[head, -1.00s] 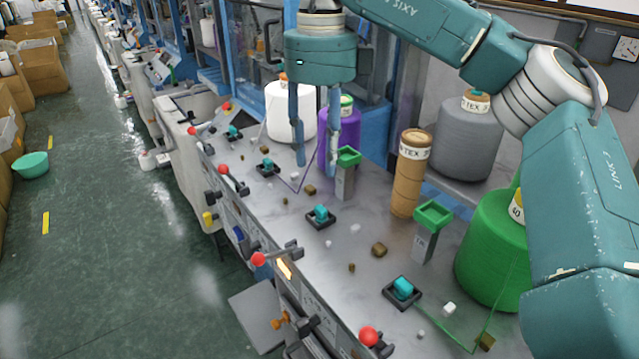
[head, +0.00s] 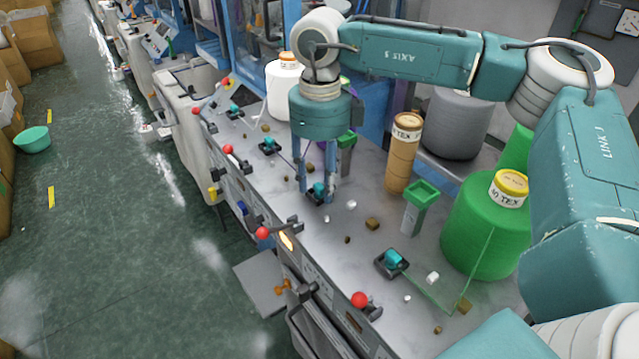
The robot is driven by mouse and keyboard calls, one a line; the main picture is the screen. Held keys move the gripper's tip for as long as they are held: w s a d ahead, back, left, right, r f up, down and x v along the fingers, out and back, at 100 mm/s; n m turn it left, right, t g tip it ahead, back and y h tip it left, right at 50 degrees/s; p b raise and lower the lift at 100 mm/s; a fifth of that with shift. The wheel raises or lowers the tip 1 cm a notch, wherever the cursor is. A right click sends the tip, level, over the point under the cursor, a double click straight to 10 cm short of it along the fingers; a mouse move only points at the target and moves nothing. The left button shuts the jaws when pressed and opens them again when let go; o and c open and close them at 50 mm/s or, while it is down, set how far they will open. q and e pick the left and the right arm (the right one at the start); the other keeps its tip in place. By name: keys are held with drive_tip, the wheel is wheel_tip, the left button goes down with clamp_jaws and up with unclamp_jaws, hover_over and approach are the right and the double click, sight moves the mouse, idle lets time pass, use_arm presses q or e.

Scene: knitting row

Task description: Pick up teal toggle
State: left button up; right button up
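Several teal toggles sit in square black bases along the grey machine top in the head view. The nearest teal toggle (head: 394,258) stands clear, right of the picture's middle. Another teal toggle (head: 318,189) lies under my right gripper (head: 316,194), whose two blue fingers point down on either side of it. A visible gap separates the fingers, so the gripper looks open; contact with the toggle cannot be made out. Further teal toggles (head: 268,145) and (head: 235,110) are farther back. My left gripper is not in view.
A green yarn cone (head: 485,235), a brown cone (head: 402,160) and a green-topped post (head: 416,205) stand to the right. Red ball knobs (head: 359,299) line the front edge. Small brown and white bits lie on the top. The floor at left has a green bowl (head: 33,139).

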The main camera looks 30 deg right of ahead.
drive_tip(key=shift+c, duration=0.3)
drive_tip(key=c, duration=0.7)
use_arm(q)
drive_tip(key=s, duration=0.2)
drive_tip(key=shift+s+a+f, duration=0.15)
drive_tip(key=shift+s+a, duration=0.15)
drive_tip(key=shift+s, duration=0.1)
use_arm(e)
drive_tip(key=shift+c, duration=0.2)
drive_tip(key=shift+r, duration=0.1)
drive_tip(key=shift+w+r+b, duration=0.1)
drive_tip(key=shift+r+b, duration=0.25)
drive_tip(key=shift+r, duration=0.15)
wheel_tip(320, 180, up, 9)
drive_tip(key=b, duration=0.3)
wheel_tip(320, 180, up, 10)
drive_tip(key=p, duration=0.1)
hover_over(318, 185)
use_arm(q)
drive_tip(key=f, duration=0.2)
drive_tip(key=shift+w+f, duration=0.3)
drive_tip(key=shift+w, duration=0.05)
use_arm(e)
drive_tip(key=shift+f, duration=0.2)
